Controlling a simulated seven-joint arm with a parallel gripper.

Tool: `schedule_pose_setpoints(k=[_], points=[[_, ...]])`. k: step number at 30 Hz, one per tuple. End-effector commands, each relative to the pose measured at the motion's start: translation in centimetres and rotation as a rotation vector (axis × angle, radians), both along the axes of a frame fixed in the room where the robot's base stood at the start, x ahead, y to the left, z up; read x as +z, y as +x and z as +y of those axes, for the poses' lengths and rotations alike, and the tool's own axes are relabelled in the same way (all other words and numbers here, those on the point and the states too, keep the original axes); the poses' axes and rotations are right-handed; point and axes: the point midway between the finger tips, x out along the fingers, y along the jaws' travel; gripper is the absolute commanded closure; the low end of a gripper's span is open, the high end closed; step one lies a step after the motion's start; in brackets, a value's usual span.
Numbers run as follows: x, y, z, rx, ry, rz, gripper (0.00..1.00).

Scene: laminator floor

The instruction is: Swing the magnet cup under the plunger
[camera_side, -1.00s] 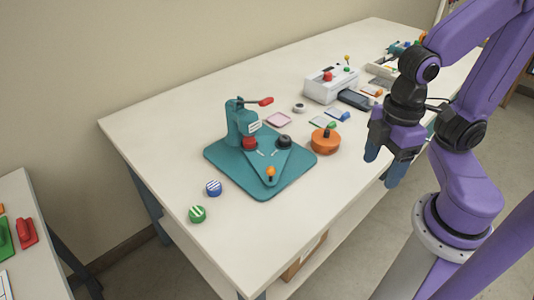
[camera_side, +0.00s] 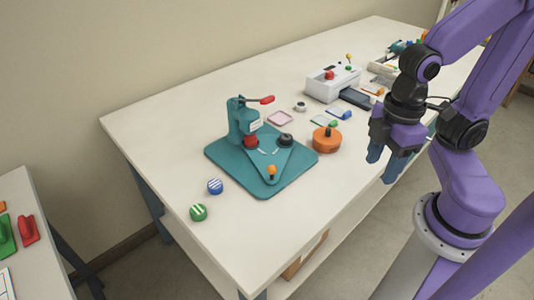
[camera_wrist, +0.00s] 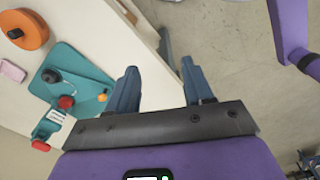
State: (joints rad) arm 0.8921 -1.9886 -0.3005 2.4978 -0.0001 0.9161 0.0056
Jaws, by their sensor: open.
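A teal button press (camera_side: 241,122) with a red lever handle (camera_side: 266,100) stands on a teal base (camera_side: 226,160). Its swing plate (camera_side: 268,160) carries a red cup (camera_side: 250,142) at the left, beneath the press head, and a black cup (camera_side: 286,140) at the right. I cannot tell for certain which is the magnet cup. An orange knob (camera_side: 271,170) stands at the plate's front corner. In the wrist view, the black cup (camera_wrist: 50,76), red cup (camera_wrist: 66,102) and orange knob (camera_wrist: 102,97) lie left of my gripper (camera_wrist: 158,76). My gripper (camera_side: 382,166) is open and empty, well right of the press.
An orange round thing (camera_side: 326,141) sits on the table between the press and my gripper. A blue-striped button (camera_side: 215,186) and a green-striped one (camera_side: 198,212) lie at front left. A white machine (camera_side: 332,84) and a pink tray (camera_side: 281,118) are farther back.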

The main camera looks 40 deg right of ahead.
Motion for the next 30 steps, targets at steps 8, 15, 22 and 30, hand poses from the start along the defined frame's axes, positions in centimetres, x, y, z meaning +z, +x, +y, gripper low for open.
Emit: schedule_pose_setpoints(k=[8,15,22,30], points=[[0.8,5.3,3.1,-0.180,-0.068,-0.023,0.48],[1.4,12.1,6.7,-0.428,-0.159,-0.066,0.48],[1.4,18.4,9.4,-0.671,-0.243,-0.123,0.48],[1.0,23.4,11.1,-0.883,-0.309,-0.183,0.48]])
